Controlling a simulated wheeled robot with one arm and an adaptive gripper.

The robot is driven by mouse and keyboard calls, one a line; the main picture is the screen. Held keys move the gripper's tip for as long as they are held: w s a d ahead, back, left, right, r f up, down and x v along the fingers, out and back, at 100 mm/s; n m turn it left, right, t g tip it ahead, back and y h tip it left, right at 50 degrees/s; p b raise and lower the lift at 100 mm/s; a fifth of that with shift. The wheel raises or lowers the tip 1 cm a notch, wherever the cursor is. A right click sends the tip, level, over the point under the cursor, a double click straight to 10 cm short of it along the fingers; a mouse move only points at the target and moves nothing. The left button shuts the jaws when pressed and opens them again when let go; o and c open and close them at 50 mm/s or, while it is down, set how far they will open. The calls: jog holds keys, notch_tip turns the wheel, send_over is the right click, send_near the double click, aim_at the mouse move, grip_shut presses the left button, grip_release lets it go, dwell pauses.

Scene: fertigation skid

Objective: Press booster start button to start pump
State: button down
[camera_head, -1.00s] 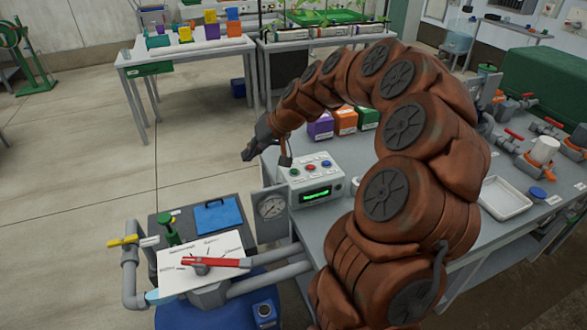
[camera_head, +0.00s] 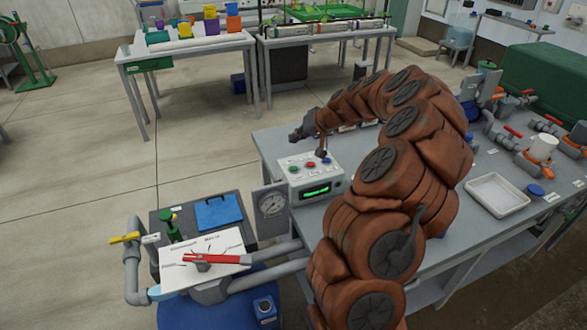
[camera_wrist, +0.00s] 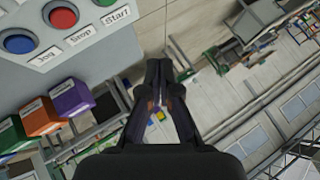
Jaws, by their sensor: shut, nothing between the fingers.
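The control box (camera_head: 338,187) sits at the left end of the grey bench, with a lit green display (camera_head: 317,190). On its top are a green button (camera_head: 294,169), a red button (camera_head: 310,165) and a blue button (camera_head: 326,161). In the wrist view the labels read Jog by the blue button (camera_wrist: 18,41), Stop by the red button (camera_wrist: 62,18) and Start (camera_wrist: 116,15) by the green one, which is mostly cut off. My gripper (camera_head: 294,137) is shut and empty, above the box, pointing left. In the wrist view its fingertips (camera_wrist: 159,66) lie beside the panel, apart from the buttons.
A red-handled valve (camera_head: 216,259) and a yellow-handled valve (camera_head: 124,238) are at lower left. A white tray (camera_head: 497,196) lies on the bench.

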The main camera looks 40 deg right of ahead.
send_over(296, 168)
notch_tip(296, 168, down, 7)
jog(key=shift+a+r+b, duration=0.1)
jog(key=shift+b, duration=0.3)
jog(key=shift+f+b, duration=0.85)
jog(key=shift+f, duration=0.05)
jog(key=shift+s+f+b, duration=0.1)
jog(key=shift+f+b, duration=0.75)
jog(key=shift+b, duration=0.45)
dwell(1.3)
jog(key=shift+r, duration=0.85)
jog(key=shift+r, duration=2.5)
jog(key=shift+a, duration=0.1)
